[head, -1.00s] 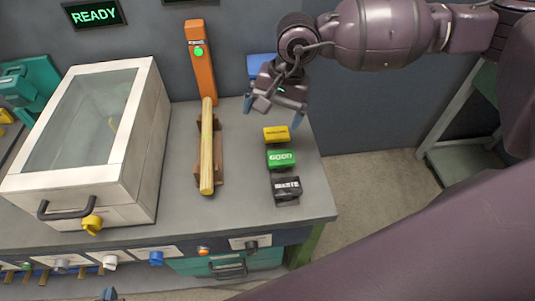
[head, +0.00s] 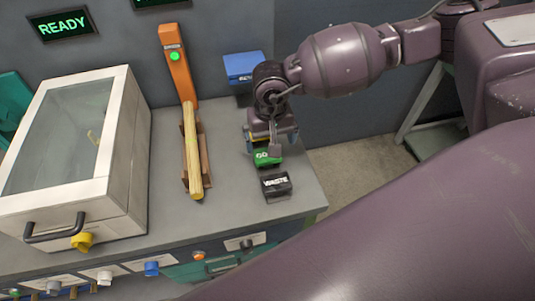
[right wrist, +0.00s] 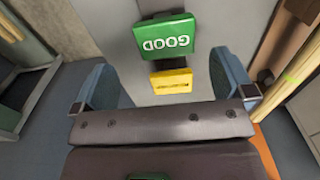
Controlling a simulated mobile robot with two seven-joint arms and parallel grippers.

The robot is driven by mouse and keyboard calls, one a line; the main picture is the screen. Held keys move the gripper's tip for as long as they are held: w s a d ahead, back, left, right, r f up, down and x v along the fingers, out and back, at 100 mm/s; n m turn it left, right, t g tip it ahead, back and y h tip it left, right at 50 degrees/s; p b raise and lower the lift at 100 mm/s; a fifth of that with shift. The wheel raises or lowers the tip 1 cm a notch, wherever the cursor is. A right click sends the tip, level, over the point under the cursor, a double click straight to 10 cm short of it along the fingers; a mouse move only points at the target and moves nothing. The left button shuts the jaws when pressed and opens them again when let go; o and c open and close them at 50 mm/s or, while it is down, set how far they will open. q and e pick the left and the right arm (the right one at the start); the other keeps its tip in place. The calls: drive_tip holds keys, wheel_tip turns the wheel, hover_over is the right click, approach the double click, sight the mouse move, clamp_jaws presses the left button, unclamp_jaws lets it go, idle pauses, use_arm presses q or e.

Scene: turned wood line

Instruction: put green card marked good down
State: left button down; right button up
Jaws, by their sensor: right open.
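The green card marked GOOD (head: 267,158) stands on the grey counter, between the black WASTE card (head: 276,185) and the yellow card. My right gripper (head: 270,136) is above the cards, pointing down, and partly covers the green one. In the right wrist view the gripper (right wrist: 163,73) is open and empty, its blue fingers wide apart. The green card (right wrist: 165,38) lies beyond the fingertips, with clear space to either side. The yellow card (right wrist: 172,82) shows nearer the palm; the gripper mostly hides it in the head view. My left gripper is out of view.
A light wooden rod (head: 192,155) rests in a brown cradle left of the cards. An orange post (head: 178,65) with a green light and a blue box (head: 243,68) stand behind. A white glass-lidded cabinet (head: 115,170) is at left. The counter's right edge is close to the cards.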

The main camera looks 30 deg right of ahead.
drive_tip(key=shift+a+f+p, duration=0.15)
drive_tip(key=shift+f+p, duration=0.1)
drive_tip(key=shift+f, duration=1.05)
drive_tip(key=shift+a+f+p, duration=0.15)
drive_tip(key=shift+f+p, duration=0.1)
drive_tip(key=shift+f, duration=1)
drive_tip(key=c, duration=1)
